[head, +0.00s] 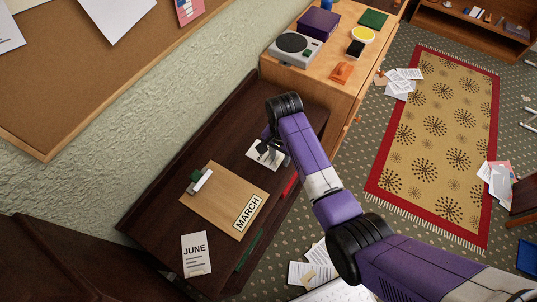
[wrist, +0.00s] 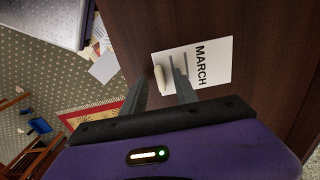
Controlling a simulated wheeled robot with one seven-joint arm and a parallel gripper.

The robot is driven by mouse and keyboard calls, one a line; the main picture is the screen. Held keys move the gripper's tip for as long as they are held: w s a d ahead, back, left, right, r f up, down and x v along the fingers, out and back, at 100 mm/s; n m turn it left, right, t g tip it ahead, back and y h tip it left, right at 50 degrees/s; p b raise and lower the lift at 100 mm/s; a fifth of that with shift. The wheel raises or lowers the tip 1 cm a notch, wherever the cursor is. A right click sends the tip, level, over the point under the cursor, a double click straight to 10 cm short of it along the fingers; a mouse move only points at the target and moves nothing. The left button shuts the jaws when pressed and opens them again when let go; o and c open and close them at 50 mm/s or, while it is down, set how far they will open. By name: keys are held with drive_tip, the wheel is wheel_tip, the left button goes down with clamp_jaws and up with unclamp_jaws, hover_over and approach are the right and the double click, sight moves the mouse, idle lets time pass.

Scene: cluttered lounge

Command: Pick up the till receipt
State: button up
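A white paper printed MARCH (wrist: 211,62), which looks like a receipt, lies flat on the dark wooden desk. It also shows in the head view (head: 262,156), partly hidden by my gripper (head: 275,152). A small pale object (wrist: 160,79) rests at the paper's edge, between my fingers in the wrist view. My gripper (wrist: 162,76) is open over the paper; I cannot tell whether its tips touch it. A similar paper printed JUNE (head: 195,254) lies at the desk's near end.
A brown clipboard (head: 217,207) with a MARCH label and a green and white item lies on the desk (head: 160,220). A wooden cabinet (head: 318,85) with a turntable (head: 294,49) stands beyond. Loose papers (head: 403,80) lie on the floor around the rug (head: 440,120).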

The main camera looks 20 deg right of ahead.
drive_tip(key=shift+f, duration=0.1)
drive_tip(key=shift+c, duration=0.3)
clamp_jaws()
